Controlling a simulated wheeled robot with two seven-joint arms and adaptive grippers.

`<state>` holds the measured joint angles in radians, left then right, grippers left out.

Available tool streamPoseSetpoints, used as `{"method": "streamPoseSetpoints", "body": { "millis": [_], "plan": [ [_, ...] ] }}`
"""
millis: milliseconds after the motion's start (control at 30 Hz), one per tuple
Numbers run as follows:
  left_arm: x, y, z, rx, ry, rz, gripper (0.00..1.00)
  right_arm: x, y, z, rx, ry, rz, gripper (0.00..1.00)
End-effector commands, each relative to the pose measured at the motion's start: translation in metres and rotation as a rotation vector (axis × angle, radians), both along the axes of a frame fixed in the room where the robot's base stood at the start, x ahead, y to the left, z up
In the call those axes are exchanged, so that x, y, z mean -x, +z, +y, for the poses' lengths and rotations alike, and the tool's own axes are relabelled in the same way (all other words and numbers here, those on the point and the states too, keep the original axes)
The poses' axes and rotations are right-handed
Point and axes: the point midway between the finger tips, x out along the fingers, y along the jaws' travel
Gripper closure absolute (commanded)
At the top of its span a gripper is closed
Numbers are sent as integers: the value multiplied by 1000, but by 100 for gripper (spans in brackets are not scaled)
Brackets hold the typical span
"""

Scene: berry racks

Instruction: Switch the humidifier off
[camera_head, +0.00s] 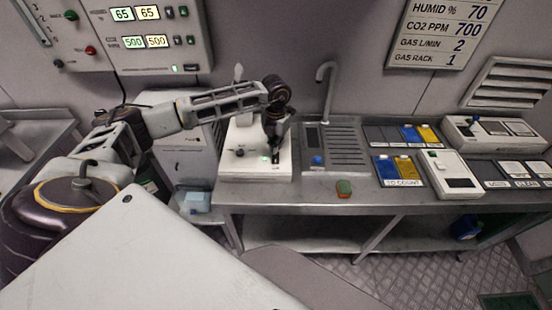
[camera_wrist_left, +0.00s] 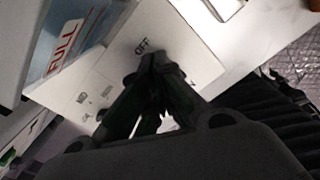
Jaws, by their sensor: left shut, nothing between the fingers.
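The humidifier (camera_head: 232,170) is a white box on the left end of the steel bench. Its top panel carries a dark knob (camera_head: 240,152) and a lit green spot (camera_head: 265,159). My left gripper (camera_head: 275,152) is shut and empty, pointing down over the right part of that panel. In the left wrist view the shut fingertips (camera_wrist_left: 160,62) are just below the OFF marking on the white panel (camera_wrist_left: 122,52). The fingers hide whatever switch is under them, and I cannot tell if they touch it. My right gripper is not in view.
A tank (camera_wrist_left: 75,35) labelled FULL stands beside the panel in the left wrist view. A sink (camera_head: 330,145) with a tall tap (camera_head: 326,80) is right of the humidifier. A green and red object (camera_head: 344,187) lies at the bench's front edge. Trays and a white device (camera_head: 452,175) fill the right.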

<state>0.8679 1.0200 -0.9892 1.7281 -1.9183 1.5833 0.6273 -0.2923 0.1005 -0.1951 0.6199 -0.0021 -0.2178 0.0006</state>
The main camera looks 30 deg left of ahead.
Motion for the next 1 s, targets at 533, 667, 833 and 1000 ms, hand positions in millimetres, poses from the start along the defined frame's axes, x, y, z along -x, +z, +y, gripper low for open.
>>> {"method": "streamPoseSetpoints", "body": {
  "millis": [533,667,833,1000],
  "plan": [
    [0,0,0,0,0,0,100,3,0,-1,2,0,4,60],
    [0,-1,0,0,0,0,100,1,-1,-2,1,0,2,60],
    [0,-2,0,0,0,0,100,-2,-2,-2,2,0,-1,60],
    [0,-4,0,0,0,0,100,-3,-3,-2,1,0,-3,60]
  ]
}}
